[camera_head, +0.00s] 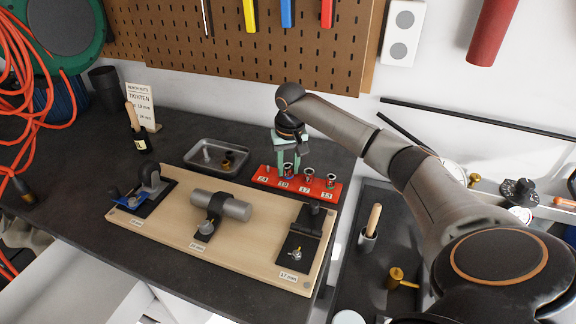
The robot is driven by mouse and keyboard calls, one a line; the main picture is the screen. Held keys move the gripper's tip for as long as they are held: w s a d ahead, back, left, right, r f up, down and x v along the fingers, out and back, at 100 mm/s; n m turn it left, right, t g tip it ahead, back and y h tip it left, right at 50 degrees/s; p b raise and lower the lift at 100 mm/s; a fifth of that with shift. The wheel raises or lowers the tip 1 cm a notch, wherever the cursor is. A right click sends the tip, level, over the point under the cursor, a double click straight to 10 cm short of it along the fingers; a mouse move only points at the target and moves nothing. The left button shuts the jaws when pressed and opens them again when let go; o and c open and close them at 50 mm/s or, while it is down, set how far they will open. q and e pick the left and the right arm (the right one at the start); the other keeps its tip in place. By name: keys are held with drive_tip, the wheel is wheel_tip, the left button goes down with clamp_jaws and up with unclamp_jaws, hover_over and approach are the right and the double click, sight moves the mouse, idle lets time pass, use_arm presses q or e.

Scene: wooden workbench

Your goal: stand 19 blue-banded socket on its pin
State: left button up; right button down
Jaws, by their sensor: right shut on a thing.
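The red socket rail (322,192) lies at the back right of the wooden board, with labels 24, 19, 17 and 13 along its front. My right gripper (288,170) points down over the rail at the 19 place. Its pale green fingers are shut on the blue-banded socket (288,168), which looks upright. Whether its base sits fully down on the pin is too small to tell, and the pin itself is hidden. Two more sockets stand on the rail, at 17 (308,173) and at 13 (331,181). My left gripper is not in view.
A grey metal tray (196,171) with small parts stands left of the rail. The wooden board (165,222) in front bears clamped fixtures and a grey cylinder (235,208). A sign and a wooden-handled tool stand at the back left. A pegboard rises behind.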

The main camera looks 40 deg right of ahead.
drive_tip(key=shift+c, duration=2.3)
unclamp_jaws()
drive_tip(key=shift+f, duration=0.1)
wheel_tip(320, 180, up, 12)
drive_tip(key=s, duration=0.1)
drive_tip(key=shift+s+a+r+b, duration=0.15)
drive_tip(key=shift+a+r+b, duration=0.15)
drive_tip(key=shift+a, duration=0.1)
drive_tip(key=shift+f, duration=0.1)
